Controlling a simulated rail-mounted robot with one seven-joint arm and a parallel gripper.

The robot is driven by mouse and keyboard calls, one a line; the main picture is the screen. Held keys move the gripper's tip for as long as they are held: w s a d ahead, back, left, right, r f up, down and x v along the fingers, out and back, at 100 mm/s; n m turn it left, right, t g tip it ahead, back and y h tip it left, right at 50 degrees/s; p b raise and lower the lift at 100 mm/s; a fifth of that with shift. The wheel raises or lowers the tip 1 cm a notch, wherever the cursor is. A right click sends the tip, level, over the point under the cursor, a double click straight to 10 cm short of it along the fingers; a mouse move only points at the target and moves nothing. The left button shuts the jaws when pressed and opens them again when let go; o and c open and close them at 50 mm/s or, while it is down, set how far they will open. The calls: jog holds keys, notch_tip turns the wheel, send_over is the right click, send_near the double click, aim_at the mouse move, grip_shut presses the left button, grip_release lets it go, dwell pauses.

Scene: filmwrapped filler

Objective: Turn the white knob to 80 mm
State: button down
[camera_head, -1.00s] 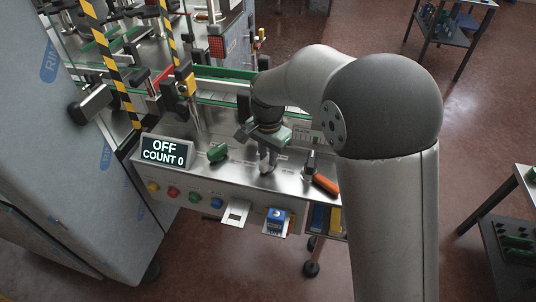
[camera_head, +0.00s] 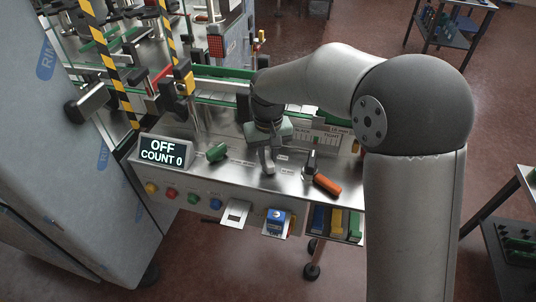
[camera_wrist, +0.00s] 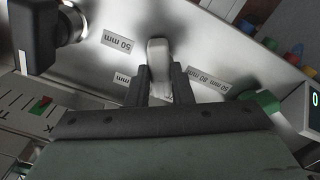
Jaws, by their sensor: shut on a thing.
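The white knob (camera_wrist: 158,52) is a pale bar-shaped handle on the steel panel. In the wrist view my gripper (camera_wrist: 160,84) is shut on it, with a dark finger on each side. The knob's free end points to the top of that view. A third label is partly hidden by a finger. In the head view my gripper (camera_head: 267,148) is over the panel, and the white knob (camera_head: 268,168) shows just below it.
An orange-handled lever (camera_head: 326,184) is right of the gripper, and a green knob (camera_head: 217,152) is left. A display (camera_head: 163,153) reads OFF, COUNT 0. Several coloured buttons line the panel front. A green-edged rail (camera_head: 215,90) runs behind.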

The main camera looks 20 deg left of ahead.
aim_at(268, 158)
jog(key=n, duration=0.6)
jog(key=shift+w+r, duration=0.1)
jog(key=n+p, duration=0.1)
jog(key=n, duration=0.4)
jog(key=shift+n, duration=0.3)
dwell(0.3)
jog(key=c, duration=1.3)
grip_release()
notch_tip(268, 158, up, 17)
jog(key=shift+r+b, duration=0.2)
jog(key=shift+b, duration=0.2)
